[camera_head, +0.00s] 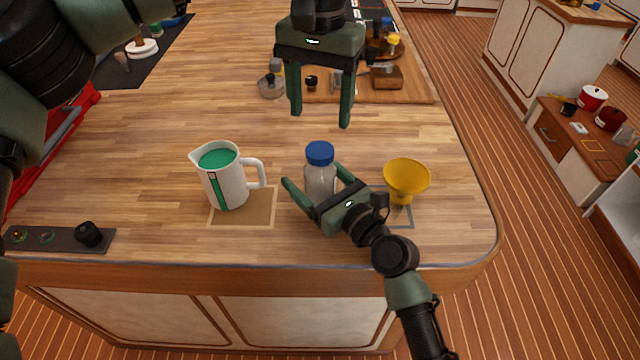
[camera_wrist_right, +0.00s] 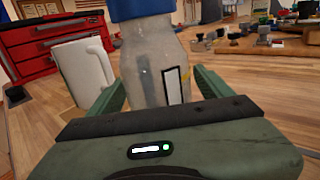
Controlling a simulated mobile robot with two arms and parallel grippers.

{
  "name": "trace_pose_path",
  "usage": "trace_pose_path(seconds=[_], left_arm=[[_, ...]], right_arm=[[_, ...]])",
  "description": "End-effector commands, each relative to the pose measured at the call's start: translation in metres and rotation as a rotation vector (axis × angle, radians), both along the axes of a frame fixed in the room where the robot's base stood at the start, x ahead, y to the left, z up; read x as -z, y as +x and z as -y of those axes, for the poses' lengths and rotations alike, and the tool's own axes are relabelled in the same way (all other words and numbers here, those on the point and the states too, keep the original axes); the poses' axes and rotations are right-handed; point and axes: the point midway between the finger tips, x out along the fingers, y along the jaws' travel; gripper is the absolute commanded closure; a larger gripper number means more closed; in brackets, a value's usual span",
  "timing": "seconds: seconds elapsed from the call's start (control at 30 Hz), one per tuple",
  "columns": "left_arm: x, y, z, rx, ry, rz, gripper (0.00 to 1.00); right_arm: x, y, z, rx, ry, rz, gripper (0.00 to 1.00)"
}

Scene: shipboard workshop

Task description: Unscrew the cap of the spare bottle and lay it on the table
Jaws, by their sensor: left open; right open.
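The spare bottle (camera_head: 319,180) is clear with a blue cap (camera_head: 320,153) on its top and stands upright on the wooden table. My right gripper (camera_head: 312,180) is open, with one finger on each side of the bottle body. In the right wrist view the bottle (camera_wrist_right: 150,65) stands between the two open fingers, and the blue cap (camera_wrist_right: 140,8) is cut off at the top edge. My left gripper (camera_head: 318,118) is open and empty, pointing down above the table behind the bottle.
A white jug (camera_head: 226,182) with green contents stands left of the bottle on a tan mat (camera_head: 243,217). A yellow funnel (camera_head: 407,178) stands to the right. A dark strip with knobs (camera_head: 60,240) lies front left. Clear table lies left of the jug.

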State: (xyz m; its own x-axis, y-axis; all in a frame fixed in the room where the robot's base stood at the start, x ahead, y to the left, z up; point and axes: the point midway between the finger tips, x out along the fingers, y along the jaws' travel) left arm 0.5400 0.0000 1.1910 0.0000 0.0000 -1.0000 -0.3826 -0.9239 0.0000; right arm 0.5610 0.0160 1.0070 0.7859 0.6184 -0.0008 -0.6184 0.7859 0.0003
Motion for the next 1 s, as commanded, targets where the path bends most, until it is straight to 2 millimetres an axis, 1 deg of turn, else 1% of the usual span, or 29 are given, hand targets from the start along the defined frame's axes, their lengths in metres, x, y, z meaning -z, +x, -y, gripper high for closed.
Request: trace_pose_path(seconds=[0.03,0.07,0.1,0.17,0.2,0.27,0.3,0.5,0.57,0.8,0.9,1.0], left_arm=[[0.0,0.0,0.0,0.0,0.0,0.0,0.36],[0.0,0.0,0.0,0.0,0.0,0.0,0.36],[0.0,0.0,0.0,0.0,0.0,0.0,0.36],[0.0,0.0,0.0,0.0,0.0,0.0,0.36],[0.0,0.0,0.0,0.0,0.0,0.0,0.36],[0.0,0.0,0.0,0.0,0.0,0.0,0.36],[0.0,0.0,0.0,0.0,0.0,0.0,0.36],[0.001,-0.001,0.001,-0.026,0.0,-0.003,0.36],[0.001,-0.001,0.002,-0.073,-0.001,-0.004,0.36],[0.001,-0.001,0.002,-0.327,0.0,-0.004,0.36],[0.004,0.0,0.001,-0.382,0.0,-0.002,0.36],[0.013,0.0,0.0,-0.396,0.001,-0.002,0.36]], right_arm=[[0.0,0.0,0.0,0.0,0.0,0.0,0.25],[0.0,0.0,0.0,0.0,0.0,0.0,0.34],[0.0,0.0,0.0,0.0,0.0,0.0,0.45],[0.0,0.0,0.0,0.0,0.0,0.0,0.61],[0.0,0.0,0.0,0.0,0.0,0.0,0.72],[0.0,0.0,0.0,0.0,0.0,0.0,0.89],[0.0,0.0,0.0,0.0,0.0,0.0,1.0],[0.0,0.0,0.0,0.001,0.0,0.0,1.0],[0.0,0.0,0.0,0.001,0.0,0.0,1.0],[0.0,0.0,0.0,0.001,0.001,0.001,1.0],[0.0,0.0,0.0,0.001,0.001,0.001,1.0],[0.0,0.0,0.0,0.0,0.0,0.0,1.0]])
